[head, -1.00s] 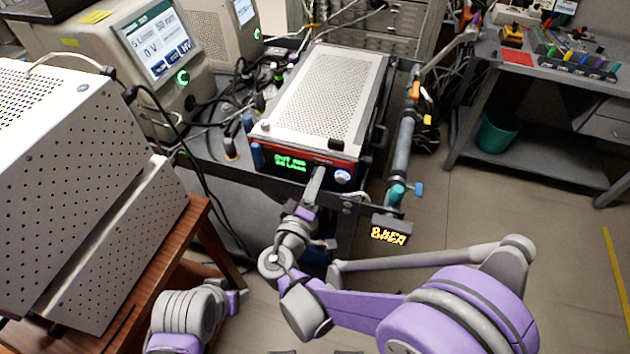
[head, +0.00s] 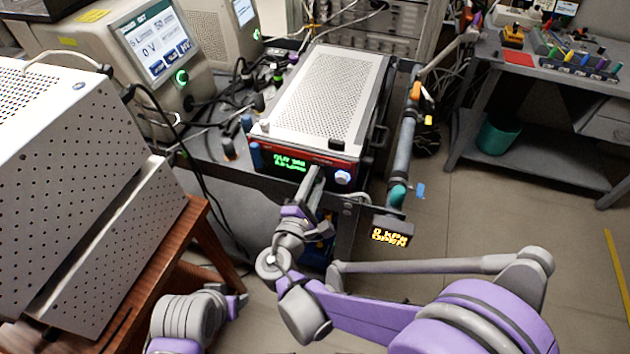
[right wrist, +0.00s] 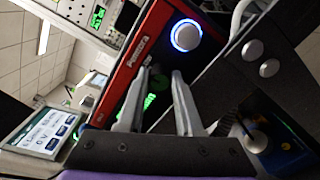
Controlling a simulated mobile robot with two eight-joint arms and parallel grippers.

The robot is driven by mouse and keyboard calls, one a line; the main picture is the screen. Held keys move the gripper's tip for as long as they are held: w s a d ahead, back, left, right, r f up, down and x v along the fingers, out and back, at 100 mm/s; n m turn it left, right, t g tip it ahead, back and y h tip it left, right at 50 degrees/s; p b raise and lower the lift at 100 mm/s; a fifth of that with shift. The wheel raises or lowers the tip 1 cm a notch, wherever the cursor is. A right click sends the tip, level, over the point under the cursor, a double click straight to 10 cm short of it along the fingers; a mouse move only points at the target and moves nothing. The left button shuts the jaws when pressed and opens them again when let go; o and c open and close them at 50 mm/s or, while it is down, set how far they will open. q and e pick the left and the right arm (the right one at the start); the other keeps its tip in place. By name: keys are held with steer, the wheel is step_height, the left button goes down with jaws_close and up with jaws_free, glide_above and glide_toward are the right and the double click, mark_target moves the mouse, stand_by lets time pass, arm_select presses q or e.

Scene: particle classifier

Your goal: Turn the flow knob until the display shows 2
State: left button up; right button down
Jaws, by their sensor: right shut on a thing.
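A box-shaped instrument with a perforated top (head: 322,92) stands on the cart. Its red-edged front panel carries a green-lit display (head: 289,163) with two lines of text, too blurred to read surely. A round, blue-lit button (head: 342,177) is to the right; it also shows in the right wrist view (right wrist: 185,35). My right gripper (head: 318,174) is at the panel between them. In the right wrist view its fingers (right wrist: 162,76) are closed around a dark knob, the flow knob (right wrist: 157,82), which is mostly hidden. My left gripper (head: 240,301) is low at left, its jaws unclear.
A vertical tube (head: 404,150) with a teal end stands right of the instrument. An amber-lit display (head: 391,235) sits below it. A perforated white case (head: 75,150) on a wooden stand is close at left. Cables and touch-screen units (head: 155,45) crowd the back left.

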arm_select(q)
steer(key=shift+f, duration=0.1)
arm_select(e)
steer(key=shift+n, duration=0.9)
steer(key=c, duration=0.6)
jaws_free()
arm_select(q)
steer(key=shift+s, duration=0.15)
arm_select(e)
steer(key=shift+s+f, duration=0.1)
steer(key=shift+s, duration=0.05)
